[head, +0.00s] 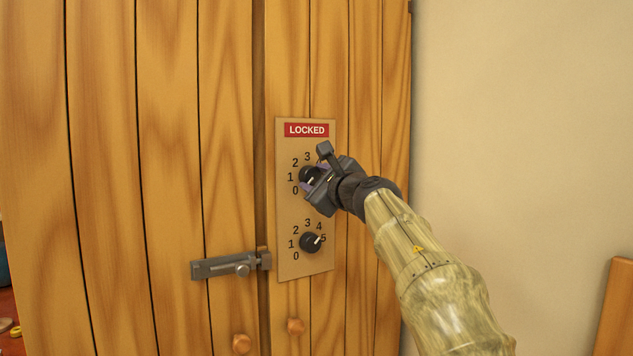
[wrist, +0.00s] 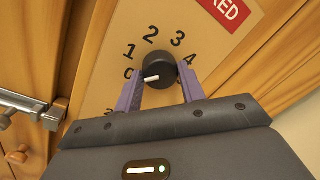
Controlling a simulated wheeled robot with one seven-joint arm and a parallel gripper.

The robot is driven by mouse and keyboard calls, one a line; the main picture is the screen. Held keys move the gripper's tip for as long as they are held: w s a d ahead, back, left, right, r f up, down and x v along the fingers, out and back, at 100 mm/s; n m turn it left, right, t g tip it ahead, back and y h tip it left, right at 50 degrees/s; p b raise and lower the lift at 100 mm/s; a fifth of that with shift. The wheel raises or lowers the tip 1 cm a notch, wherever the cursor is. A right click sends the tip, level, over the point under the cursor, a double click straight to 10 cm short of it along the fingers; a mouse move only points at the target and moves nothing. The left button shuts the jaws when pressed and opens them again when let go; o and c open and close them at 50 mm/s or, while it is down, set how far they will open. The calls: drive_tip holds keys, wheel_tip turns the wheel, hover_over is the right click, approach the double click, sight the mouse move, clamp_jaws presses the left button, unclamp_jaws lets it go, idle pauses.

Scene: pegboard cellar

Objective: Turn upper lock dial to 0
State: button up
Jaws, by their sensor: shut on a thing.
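The upper lock dial (head: 306,173) is a black round knob on a tan panel (head: 289,265), partly hidden by my gripper (head: 315,183) in the head view. In the wrist view the upper dial (wrist: 155,68) sits between the two purple fingers of my gripper (wrist: 160,85), which is shut on it. Its white pointer mark lies toward the left, roughly at the printed 0 (wrist: 128,73). The numbers 1 to 4 show around it. A red sign (head: 306,130) above reads LOCKED.
The lower dial (head: 310,243) sits below on the same panel, its white pointer toward 5. A grey sliding bolt (head: 230,264) is to the left, across the door gap. Wooden knobs (head: 241,343) are at the bottom. A bare wall (head: 520,130) is at right.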

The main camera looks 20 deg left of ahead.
drive_tip(key=shift+w+f, duration=0.1)
drive_tip(key=o, duration=1)
drive_tip(key=shift+c, duration=0.2)
drive_tip(key=b+v, duration=0.5)
drive_tip(key=v, duration=1.2)
drive_tip(key=shift+d, duration=0.15)
